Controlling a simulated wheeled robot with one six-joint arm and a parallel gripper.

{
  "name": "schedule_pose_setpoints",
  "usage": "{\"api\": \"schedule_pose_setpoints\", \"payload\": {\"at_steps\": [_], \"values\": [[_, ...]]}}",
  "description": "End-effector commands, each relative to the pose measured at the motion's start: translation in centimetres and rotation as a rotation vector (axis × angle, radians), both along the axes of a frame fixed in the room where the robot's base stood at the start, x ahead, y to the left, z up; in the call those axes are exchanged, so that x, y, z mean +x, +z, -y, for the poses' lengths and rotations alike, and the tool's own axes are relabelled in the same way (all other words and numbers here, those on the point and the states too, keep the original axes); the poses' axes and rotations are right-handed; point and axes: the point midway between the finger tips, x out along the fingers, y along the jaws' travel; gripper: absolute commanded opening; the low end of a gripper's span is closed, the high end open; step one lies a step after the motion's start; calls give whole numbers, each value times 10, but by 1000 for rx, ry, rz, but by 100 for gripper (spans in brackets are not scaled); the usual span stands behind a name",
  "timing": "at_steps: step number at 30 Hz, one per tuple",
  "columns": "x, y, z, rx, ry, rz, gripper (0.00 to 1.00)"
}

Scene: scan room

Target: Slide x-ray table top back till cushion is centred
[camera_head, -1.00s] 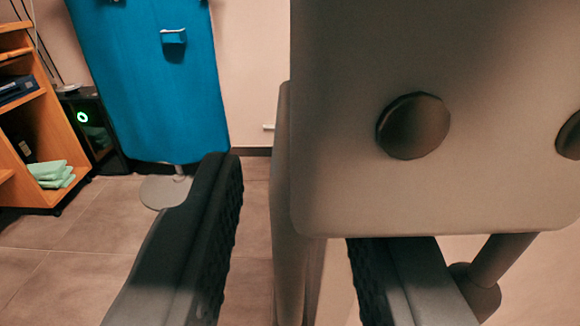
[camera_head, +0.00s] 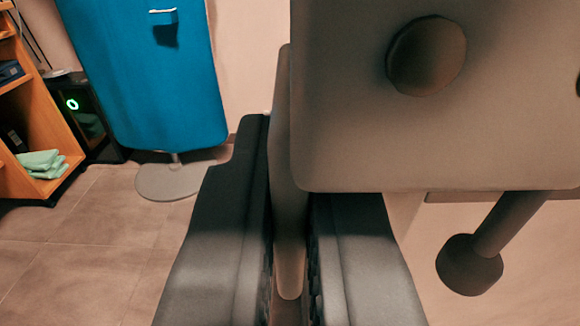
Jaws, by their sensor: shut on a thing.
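My gripper (camera_head: 290,195) is shut on a grey upright bar (camera_head: 290,250), with one dark finger on each side of it. The bar runs along the left edge of a large grey panel (camera_head: 400,140) that fills the upper right. The panel has a round dark knob (camera_head: 427,56) on its face, and part of a second one shows at the right edge. The panel hides part of the right finger. I cannot tell from this view which part of the x-ray table the bar belongs to. No cushion can be made out.
A grey arm with a rounded dark end (camera_head: 470,265) hangs below the panel at right. A blue upright screen (camera_head: 150,80) on a round foot (camera_head: 175,182) stands behind at left. A wooden shelf (camera_head: 35,120) is at far left. Tiled floor (camera_head: 80,250) lies clear in front of them.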

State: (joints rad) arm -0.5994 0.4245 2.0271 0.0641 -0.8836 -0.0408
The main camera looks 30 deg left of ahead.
Motion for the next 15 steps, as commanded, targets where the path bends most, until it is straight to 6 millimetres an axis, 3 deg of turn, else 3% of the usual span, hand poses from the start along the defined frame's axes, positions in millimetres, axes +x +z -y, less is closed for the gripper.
{"api": "schedule_pose_setpoints", "payload": {"at_steps": [9, 12, 15], "values": [[2, -1, -1, -1, 0, -2, 0], [2, -1, -1, -1, 0, -2, 25], [2, -1, -1, -1, 0, -2, 29]]}}
